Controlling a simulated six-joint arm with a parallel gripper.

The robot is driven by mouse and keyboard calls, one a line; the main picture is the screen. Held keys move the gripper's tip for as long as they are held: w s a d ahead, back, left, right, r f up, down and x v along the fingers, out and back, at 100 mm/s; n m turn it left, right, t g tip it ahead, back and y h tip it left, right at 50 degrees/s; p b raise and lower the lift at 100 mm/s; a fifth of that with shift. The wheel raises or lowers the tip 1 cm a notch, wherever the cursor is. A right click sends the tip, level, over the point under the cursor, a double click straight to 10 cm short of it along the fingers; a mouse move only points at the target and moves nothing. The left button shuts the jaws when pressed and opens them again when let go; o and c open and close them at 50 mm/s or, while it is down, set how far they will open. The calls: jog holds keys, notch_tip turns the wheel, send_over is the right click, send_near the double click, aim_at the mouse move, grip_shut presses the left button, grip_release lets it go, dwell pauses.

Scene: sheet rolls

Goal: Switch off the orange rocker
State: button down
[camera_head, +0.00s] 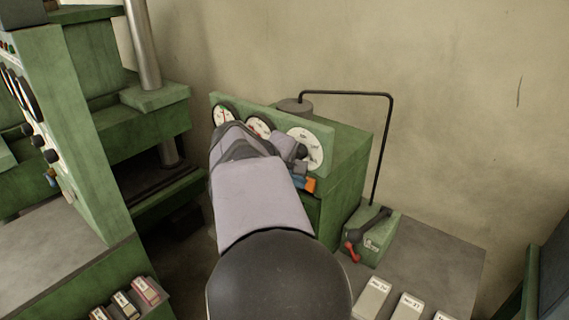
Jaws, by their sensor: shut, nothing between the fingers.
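The orange rocker (311,185) shows at the lower right of the green gauge panel, just below the right-hand white dial. A small blue part sits right beside it on its left. Which way the rocker is tipped is too small to tell. My arm reaches from the bottom of the view up to the panel and covers much of its front. My gripper (301,166) is small and dark at the arm's far end, in front of the right dial and just above the rocker. It is shut and empty. I cannot tell whether it touches anything.
The gauge panel (358,153) holds several white dials. To its right stand a bent black rod (384,150) and a green lever box (373,240) with a red-tipped handle. Pale labelled blocks (371,298) lie in front. A green machine (70,130) fills the left.

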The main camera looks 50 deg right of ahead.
jog(key=d+r+b+v, duration=0.1)
jog(key=v, duration=1)
jog(key=shift+r+b, duration=0.25)
jog(key=shift+b, duration=0.15)
jog(key=shift+d, duration=0.1)
